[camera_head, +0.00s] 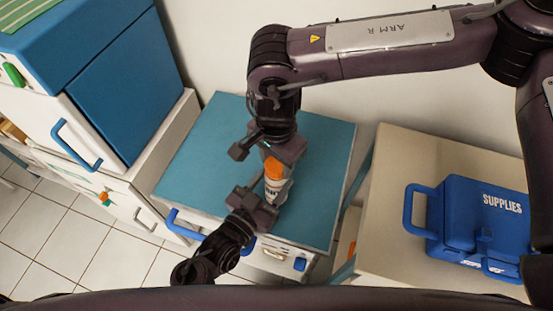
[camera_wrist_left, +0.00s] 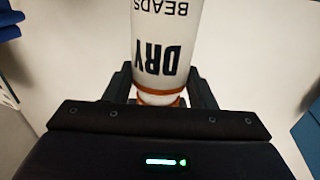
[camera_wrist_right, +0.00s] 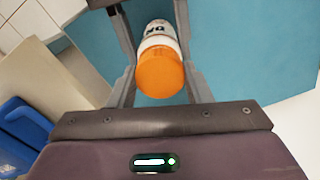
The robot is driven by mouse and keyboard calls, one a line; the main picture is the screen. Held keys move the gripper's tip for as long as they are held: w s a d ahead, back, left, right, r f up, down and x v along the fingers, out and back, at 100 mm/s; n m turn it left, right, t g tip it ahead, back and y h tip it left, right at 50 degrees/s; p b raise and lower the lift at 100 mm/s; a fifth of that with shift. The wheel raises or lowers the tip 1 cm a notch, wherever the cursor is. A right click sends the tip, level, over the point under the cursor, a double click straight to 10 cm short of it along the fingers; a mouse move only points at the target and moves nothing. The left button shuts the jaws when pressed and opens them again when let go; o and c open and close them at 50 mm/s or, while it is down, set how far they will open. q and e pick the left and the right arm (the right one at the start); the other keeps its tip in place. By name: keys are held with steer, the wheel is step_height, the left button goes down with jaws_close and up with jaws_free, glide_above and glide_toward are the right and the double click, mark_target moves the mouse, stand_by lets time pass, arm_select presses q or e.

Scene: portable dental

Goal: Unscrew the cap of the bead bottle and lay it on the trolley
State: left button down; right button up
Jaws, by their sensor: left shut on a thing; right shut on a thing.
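The bead bottle (camera_head: 274,190) is white, with dark "DRY BEADS" lettering in the left wrist view (camera_wrist_left: 168,45). It is held above the teal-topped trolley (camera_head: 205,150). My left gripper (camera_head: 264,202) is shut on the bottle body near the orange band at its lower end. The orange cap (camera_head: 274,170) is at the bottle's top, in line with it, and shows large in the right wrist view (camera_wrist_right: 160,72). My right gripper (camera_head: 277,158) is shut on the cap from above. I cannot tell whether the cap's thread is loose.
The trolley top is bare around the grippers. A beige table (camera_head: 385,235) at the right carries a blue SUPPLIES case (camera_head: 480,222). A blue and white cabinet (camera_head: 100,85) stands at the left. A wall is behind the trolley, and white tiled floor (camera_head: 65,235) is at lower left.

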mark_target(276, 164)
steer(key=shift+r, duration=1)
steer(key=shift+r, duration=2)
arm_select(q)
steer(key=c, duration=0.5)
jaws_free()
